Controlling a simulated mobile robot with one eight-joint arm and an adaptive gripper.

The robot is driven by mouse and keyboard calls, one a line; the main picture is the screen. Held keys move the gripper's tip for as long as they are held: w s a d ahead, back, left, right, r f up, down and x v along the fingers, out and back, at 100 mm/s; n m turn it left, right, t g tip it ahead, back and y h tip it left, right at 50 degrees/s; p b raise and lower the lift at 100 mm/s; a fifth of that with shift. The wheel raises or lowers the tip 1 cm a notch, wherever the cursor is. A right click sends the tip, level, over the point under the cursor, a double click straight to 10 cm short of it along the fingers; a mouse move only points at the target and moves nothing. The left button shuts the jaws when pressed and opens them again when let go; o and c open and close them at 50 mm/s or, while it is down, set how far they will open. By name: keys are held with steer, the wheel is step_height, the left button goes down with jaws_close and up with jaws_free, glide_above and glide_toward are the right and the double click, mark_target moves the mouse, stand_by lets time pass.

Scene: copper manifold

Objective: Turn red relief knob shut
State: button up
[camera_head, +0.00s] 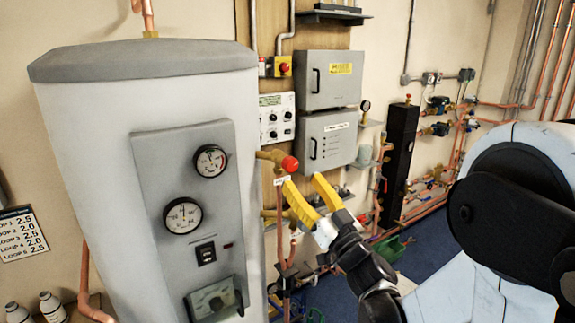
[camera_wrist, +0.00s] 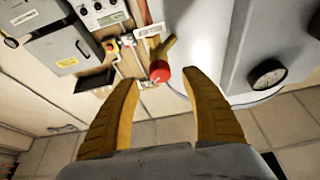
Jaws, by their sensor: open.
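The red relief knob (camera_head: 290,163) sits on the end of a brass valve fitting (camera_head: 270,156) at the right side of the large grey tank (camera_head: 90,130). In the wrist view the red knob (camera_wrist: 160,71) lies just beyond and between the fingertips. My gripper (camera_head: 303,184) has two yellow fingers, spread apart and empty. In the head view its fingertips are just below and right of the knob. In the wrist view the gripper (camera_wrist: 160,80) shows a clear gap between its fingers, and neither finger appears to touch the knob.
A grey panel with two gauges (camera_head: 210,160) is on the tank front. Grey control boxes (camera_head: 328,138) and a white dial panel (camera_head: 277,117) are on the wall behind. A white tag (camera_head: 281,181) hangs near the knob. Copper pipes (camera_head: 290,245) run below.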

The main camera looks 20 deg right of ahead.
mark_target(293, 170)
steer(key=x, duration=0.6)
steer(key=shift+w+a+r, duration=0.1)
steer(key=shift+w+r, duration=0.05)
steer(key=shift+w, duration=0.2)
steer(key=c, duration=1.2)
